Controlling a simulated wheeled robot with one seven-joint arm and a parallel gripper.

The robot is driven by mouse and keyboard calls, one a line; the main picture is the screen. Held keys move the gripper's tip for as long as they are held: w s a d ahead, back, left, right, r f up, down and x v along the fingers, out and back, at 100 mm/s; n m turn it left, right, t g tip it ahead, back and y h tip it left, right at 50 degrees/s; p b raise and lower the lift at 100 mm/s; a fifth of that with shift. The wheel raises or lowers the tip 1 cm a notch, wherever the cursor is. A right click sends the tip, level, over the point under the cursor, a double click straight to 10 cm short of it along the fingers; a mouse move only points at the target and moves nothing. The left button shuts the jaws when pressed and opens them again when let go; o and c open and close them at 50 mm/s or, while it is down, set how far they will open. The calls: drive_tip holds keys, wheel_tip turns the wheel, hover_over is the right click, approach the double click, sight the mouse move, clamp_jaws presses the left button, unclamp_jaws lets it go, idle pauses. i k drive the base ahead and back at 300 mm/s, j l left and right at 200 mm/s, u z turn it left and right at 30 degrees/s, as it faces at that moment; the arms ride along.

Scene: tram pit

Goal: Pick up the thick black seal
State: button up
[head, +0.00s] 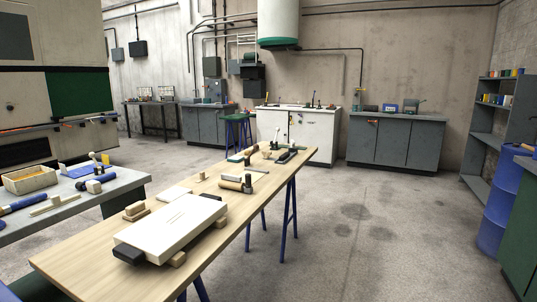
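I cannot make out for certain a thick black seal from this distance. A long wooden table (92,257) on blue trestles stands in front of me. A black piece (130,254) sticks out under the near end of a white slab on it. Small dark items (287,156) lie near the table's far end, too small to tell what they are. My gripper is not in view.
The white slab (172,226) rests on wooden blocks. A grey bench (122,181) with tools stands at left. A green-topped stool (237,118) is behind the table. A blue barrel (500,210) and shelves (487,140) stand at right. The floor (375,235) right of the table is clear.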

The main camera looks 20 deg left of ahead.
sight(283, 158)
drive_tip(key=i+u, duration=0.15)
drive_tip(key=i, duration=0.35)
drive_tip(key=i+u, duration=0.15)
drive_tip(key=i, duration=0.3)
drive_tip(key=i+u, duration=0.15)
drive_tip(key=i, duration=0.35)
drive_tip(key=i+l+u, duration=0.15)
drive_tip(key=i, duration=0.3)
drive_tip(key=i+l+u, duration=0.15)
drive_tip(key=i, duration=0.35)
drive_tip(key=i+l+u, duration=0.15)
drive_tip(key=i, duration=0.3)
drive_tip(key=i+l+z, duration=0.15)
drive_tip(key=l, duration=0.2)
drive_tip(key=i+l+z, duration=0.2)
drive_tip(key=l, duration=0.15)
drive_tip(key=k, duration=0.05)
